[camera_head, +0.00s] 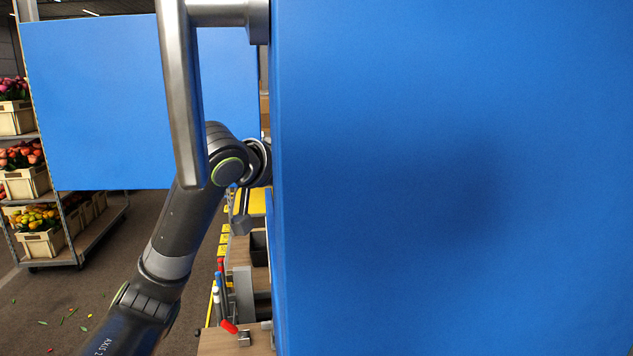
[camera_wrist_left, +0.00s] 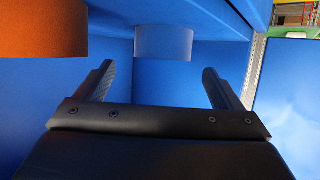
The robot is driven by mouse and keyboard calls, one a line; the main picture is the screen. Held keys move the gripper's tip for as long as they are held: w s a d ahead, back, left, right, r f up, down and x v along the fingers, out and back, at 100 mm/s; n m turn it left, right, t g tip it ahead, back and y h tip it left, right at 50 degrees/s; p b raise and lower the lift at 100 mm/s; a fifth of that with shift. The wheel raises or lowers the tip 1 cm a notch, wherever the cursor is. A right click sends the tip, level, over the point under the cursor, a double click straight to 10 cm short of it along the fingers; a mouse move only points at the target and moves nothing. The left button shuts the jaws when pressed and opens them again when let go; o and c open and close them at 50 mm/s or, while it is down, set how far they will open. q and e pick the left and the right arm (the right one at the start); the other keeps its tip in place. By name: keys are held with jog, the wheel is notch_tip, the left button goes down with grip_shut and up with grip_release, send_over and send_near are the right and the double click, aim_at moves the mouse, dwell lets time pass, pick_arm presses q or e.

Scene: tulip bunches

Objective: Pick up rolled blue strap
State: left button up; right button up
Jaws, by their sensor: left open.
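A smooth pale blue-grey roll (camera_wrist_left: 164,44), which looks like the rolled blue strap, shows in the left wrist view against a blue panel surface. My left gripper (camera_wrist_left: 158,72) is open, with one finger on each side of the picture's middle. The roll lies beyond the fingertips, roughly in line with the gap, and no contact shows. In the head view my left arm reaches behind the large blue panel, so the gripper and the roll are hidden there. My right gripper is in neither view.
An orange roll (camera_wrist_left: 42,30) is left of the blue one. Blue walls surround the gripper. In the head view a near blue panel (camera_head: 450,180) fills the right; a blue door-like panel (camera_head: 100,105) and metal handle (camera_head: 180,90) are at left. A flower rack (camera_head: 75,245) stands beyond.

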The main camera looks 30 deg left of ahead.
pick_arm(q)
jog(key=p+x, duration=0.2)
jog(key=x, duration=0.1)
jog(key=shift+w+a+f, duration=0.1)
jog(key=shift+w+f, duration=0.05)
jog(key=shift+w, duration=0.05)
jog(key=shift+w+f, duration=0.2)
jog(key=shift+w, duration=0.2)
jog(key=shift+s, duration=0.1)
jog(key=shift+c, duration=0.9)
jog(key=c, duration=1)
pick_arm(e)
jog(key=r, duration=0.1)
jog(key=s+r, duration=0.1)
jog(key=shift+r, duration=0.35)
